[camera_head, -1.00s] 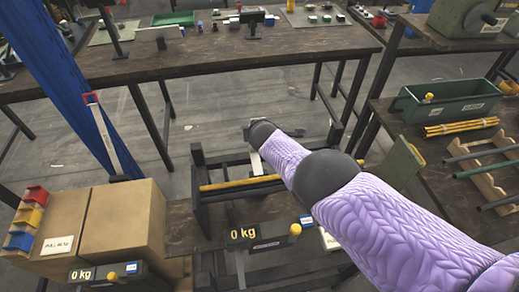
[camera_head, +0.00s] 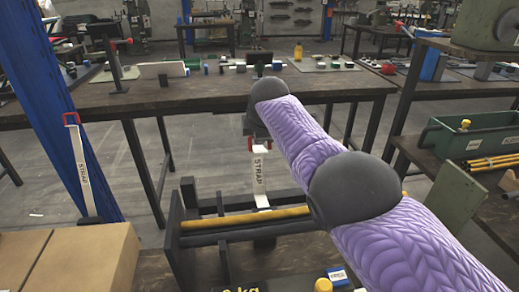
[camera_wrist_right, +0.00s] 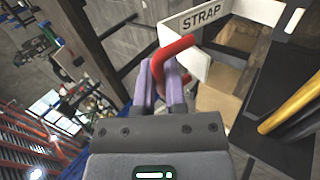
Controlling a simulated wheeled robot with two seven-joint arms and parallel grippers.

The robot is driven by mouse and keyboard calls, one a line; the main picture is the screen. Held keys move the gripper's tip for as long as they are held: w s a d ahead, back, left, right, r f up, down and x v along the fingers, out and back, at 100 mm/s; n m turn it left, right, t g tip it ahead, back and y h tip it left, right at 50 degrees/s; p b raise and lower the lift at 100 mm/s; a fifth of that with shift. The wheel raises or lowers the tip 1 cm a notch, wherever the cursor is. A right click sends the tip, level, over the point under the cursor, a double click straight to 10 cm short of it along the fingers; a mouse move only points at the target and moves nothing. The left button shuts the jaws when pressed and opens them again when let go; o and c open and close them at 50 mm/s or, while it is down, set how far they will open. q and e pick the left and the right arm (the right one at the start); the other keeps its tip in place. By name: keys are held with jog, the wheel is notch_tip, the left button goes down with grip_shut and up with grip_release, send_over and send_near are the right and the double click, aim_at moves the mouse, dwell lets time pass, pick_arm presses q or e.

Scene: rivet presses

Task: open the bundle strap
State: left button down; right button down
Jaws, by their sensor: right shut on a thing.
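A white strap (camera_head: 260,180) marked STRAP rises nearly upright from the bundle of yellow rods (camera_head: 250,219) in a black cradle. Its red pull loop (camera_head: 250,144) is at the top. My right gripper (camera_head: 256,138) is above the cradle, partly hidden by my purple-sleeved arm. In the right wrist view, the purple fingers (camera_wrist_right: 165,72) are closed on the red loop (camera_wrist_right: 160,58), with the white strap (camera_wrist_right: 205,18) leading away from it. The strap's lower end lies at the rods; whether it still wraps them is unclear. My left gripper is not in view.
A second strap (camera_head: 84,172) with a red loop stands upright at the left, by a blue post (camera_head: 55,90). Cardboard boxes (camera_head: 85,262) sit at lower left. A long workbench (camera_head: 180,98) is behind, and a green bin (camera_head: 465,135) is at right.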

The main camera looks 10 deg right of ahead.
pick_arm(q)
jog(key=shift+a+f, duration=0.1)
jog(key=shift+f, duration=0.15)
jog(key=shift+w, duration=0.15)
pick_arm(e)
jog(key=c, duration=0.7)
grip_release()
jog(key=shift+c, duration=0.2)
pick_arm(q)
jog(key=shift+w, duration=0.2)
pick_arm(e)
jog(key=p+v, duration=0.2)
jog(key=p, duration=0.3)
jog(key=p+v, duration=0.2)
jog(key=p, duration=0.3)
jog(key=shift+w+r, duration=0.2)
jog(key=shift+w, duration=0.1)
pick_arm(q)
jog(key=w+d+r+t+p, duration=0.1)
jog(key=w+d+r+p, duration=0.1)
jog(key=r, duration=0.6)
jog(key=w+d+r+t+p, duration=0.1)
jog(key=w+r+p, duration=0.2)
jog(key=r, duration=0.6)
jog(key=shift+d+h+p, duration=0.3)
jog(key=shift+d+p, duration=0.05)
jog(key=shift+p, duration=0.85)
pick_arm(e)
jog(key=v, duration=0.6)
jog(key=shift+s+f, duration=0.3)
